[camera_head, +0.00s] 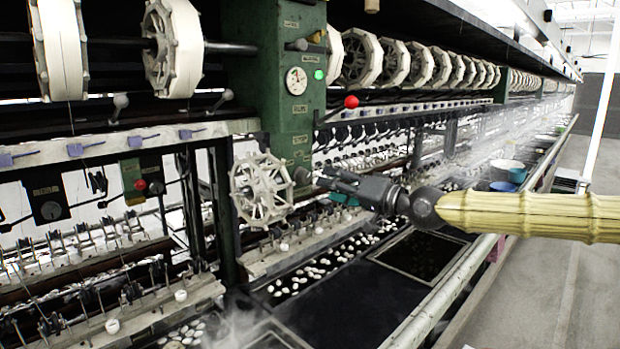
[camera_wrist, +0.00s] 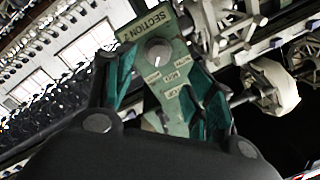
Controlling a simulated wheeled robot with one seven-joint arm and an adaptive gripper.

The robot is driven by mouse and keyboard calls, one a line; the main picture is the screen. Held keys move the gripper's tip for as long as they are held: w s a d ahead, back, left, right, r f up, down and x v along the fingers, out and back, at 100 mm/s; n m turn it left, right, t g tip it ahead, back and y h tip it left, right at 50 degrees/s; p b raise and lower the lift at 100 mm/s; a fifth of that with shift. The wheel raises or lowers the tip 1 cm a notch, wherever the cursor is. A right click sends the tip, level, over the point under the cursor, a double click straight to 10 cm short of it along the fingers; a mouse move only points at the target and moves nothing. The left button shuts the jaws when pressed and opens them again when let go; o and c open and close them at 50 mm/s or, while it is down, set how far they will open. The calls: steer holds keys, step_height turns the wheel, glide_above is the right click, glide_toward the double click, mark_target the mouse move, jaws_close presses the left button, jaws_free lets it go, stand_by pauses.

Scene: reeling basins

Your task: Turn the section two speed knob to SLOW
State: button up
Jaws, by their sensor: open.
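The section two speed knob (camera_wrist: 158,52) is a round grey dial on a green panel (camera_wrist: 165,100) marked SECTION 2 in the wrist view. Small labels sit around and below it; their words are hard to read. A light mark shows at the knob's lower edge in that view. In the head view the knob (camera_head: 301,176) is a small grey shape on the green post. My gripper (camera_head: 320,178) is just right of it, pointing at it. In the wrist view its teal-padded fingers (camera_wrist: 160,76) are open on both sides of the panel, with the knob seen between their tips; contact is not visible.
A pale reel wheel (camera_head: 262,190) is close left of my gripper. A red-tipped lever (camera_head: 351,102) stands above it. Below are dark basins (camera_head: 420,252) with white cocoons and a front rail (camera_head: 450,295). The aisle floor (camera_head: 560,290) at right is clear.

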mark_target(307, 179)
steer(key=shift+p+x, duration=1.55)
steer(key=shift+x, duration=2.4)
steer(key=shift+w, duration=0.1)
steer(key=shift+f, duration=0.1)
steer(key=c, duration=1)
